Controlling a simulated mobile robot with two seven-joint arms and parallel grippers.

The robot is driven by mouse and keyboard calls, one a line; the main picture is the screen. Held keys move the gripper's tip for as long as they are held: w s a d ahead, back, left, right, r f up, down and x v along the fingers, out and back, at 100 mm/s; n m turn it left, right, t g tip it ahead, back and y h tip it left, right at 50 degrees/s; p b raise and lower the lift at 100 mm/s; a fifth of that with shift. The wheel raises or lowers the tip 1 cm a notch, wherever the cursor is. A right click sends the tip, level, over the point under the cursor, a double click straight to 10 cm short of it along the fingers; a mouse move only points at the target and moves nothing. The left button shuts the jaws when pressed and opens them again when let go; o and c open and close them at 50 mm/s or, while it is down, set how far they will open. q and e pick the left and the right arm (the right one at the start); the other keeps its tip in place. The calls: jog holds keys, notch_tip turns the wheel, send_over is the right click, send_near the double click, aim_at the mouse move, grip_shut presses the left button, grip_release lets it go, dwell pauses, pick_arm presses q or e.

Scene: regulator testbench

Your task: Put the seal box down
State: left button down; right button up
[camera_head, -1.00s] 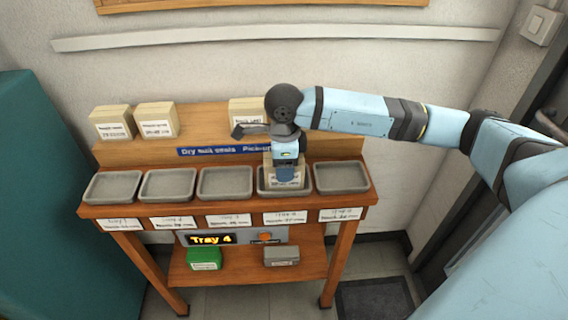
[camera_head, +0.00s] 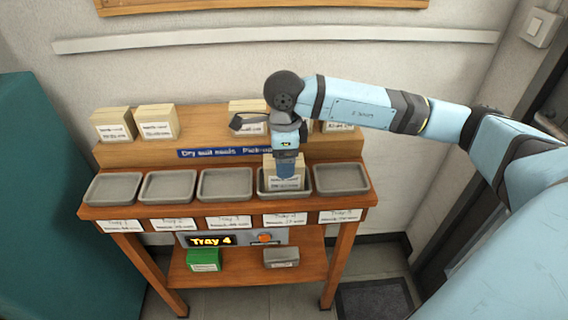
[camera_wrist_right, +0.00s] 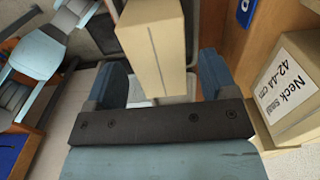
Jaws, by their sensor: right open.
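The seal box (camera_head: 285,184), a cream carton with a white label, stands upright in the fourth tray (camera_head: 263,190) from the left. In the right wrist view the seal box (camera_wrist_right: 155,45) shows beyond and between the two blue fingers, with a gap to at least the right-hand finger. My right gripper (camera_head: 288,166) is open, at the top of the box. Its two spread fingers also show in the right wrist view (camera_wrist_right: 163,80). My left gripper is out of view.
Other grey trays (camera_head: 225,184) sit empty in the same row. Several cartons (camera_head: 157,122) stand on the raised back shelf. A display (camera_head: 212,241) reads "Tray 4". A green box (camera_head: 204,259) and a grey box (camera_head: 281,257) are on the lower shelf.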

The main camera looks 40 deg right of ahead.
notch_tip(320, 180, up, 9)
jog(key=shift+f, duration=0.15)
jog(key=s+a+f+m+y, duration=0.1)
jog(key=s+a+m+y, duration=0.35)
jog(key=a+y, duration=0.7)
jog(key=s+a+f+m+y, duration=0.1)
jog(key=s+a+m+y, duration=0.35)
jog(key=a+y, duration=0.65)
jog(key=w+d+f+m+t+h, duration=0.25)
jog(key=f+m+t+h, duration=0.35)
jog(key=m+t, duration=0.5)
jog(key=w+d+f+m+t+h, duration=0.1)
jog(key=d+f+m+t+h, duration=0.4)
jog(key=m, duration=1)
jog(key=s+d+f+m+g+h, duration=0.1)
jog(key=s+f+m+h, duration=0.3)
jog(key=f, duration=0.5)
jog(key=s+d+f+m+g+h, duration=0.1)
jog(key=s+f+m+g+h, duration=0.3)
jog(key=f, duration=0.5)
jog(key=s+m, duration=0.2)
jog(key=s, duration=0.1)
jog(key=shift+s+f, duration=0.4)
